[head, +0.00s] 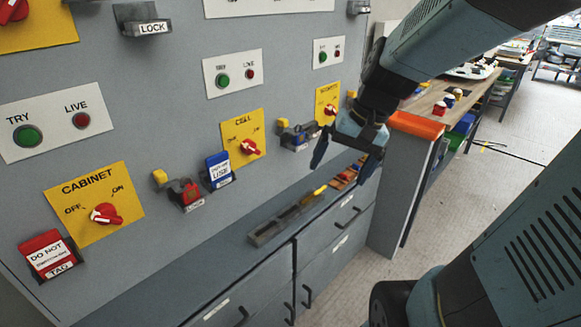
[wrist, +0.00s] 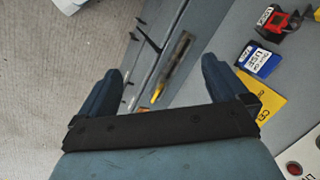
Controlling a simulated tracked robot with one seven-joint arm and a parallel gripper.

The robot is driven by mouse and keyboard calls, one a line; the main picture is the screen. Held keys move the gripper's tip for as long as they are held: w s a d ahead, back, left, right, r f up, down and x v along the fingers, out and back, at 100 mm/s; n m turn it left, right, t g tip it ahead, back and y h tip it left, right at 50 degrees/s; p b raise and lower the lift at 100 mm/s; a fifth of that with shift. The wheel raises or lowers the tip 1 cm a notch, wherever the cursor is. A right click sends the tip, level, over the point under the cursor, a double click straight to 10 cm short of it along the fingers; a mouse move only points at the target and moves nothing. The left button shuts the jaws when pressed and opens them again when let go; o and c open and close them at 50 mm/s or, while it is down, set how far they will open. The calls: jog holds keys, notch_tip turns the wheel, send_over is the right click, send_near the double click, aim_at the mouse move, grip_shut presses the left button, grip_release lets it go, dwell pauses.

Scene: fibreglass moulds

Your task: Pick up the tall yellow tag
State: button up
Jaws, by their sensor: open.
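A small yellow piece (head: 320,190) lies at the dark tray on the ledge below the panel. It also shows in the wrist view (wrist: 158,92), between my fingers and partly cut off by my gripper body. It may be the tall yellow tag, but its shape is too small to tell. My gripper (head: 345,158) is open with its fingers pointing down, near the right part of the panel and the ledge. In the wrist view my gripper (wrist: 160,68) has nothing between its fingertips; the tray lies beyond them.
The dark tray (head: 268,232) runs along the ledge, with red and orange pieces farther back. The panel carries a blue tag (head: 218,170), a red tag (head: 47,256), a red lock (head: 187,194) and yellow switch plates (head: 94,204). A workbench (head: 440,108) stands right. Drawer handles (head: 307,294) stick out below.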

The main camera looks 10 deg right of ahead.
jog(key=w+a+f+m+g+y, duration=0.2)
jog(key=w+f+m+y, duration=0.25)
jog(key=w+f, duration=0.3)
jog(key=m+t+y, duration=0.7)
jog(key=m+t, duration=0.2)
jog(key=m, duration=0.4)
send_near(314, 195)
jog(key=s+a+r, duration=0.3)
jog(key=a+r, duration=0.4)
jog(key=w+d+f+m+t+h, duration=0.35)
jog(key=d+f+m+t, duration=0.35)
jog(key=f, duration=0.3)
jog(key=shift+m+g+h, duration=0.3)
jog(key=shift+m+h, duration=0.1)
jog(key=shift+m, duration=0.25)
jog(key=x, duration=0.8)
jog(key=shift+s+a, duration=0.2)
jog(key=shift+a, duration=0.05)
jog(key=shift+f+x, duration=0.2)
jog(key=shift+x, duration=1.1)
jog(key=shift+f+x, duration=0.15)
jog(key=shift+x, duration=1.2)
jog(key=shift+s+a, duration=0.1)
jog(key=shift+s, duration=0.1)
jog(key=c, duration=1)
jog(key=shift+r, duration=0.1)
jog(key=shift+c, duration=0.2)
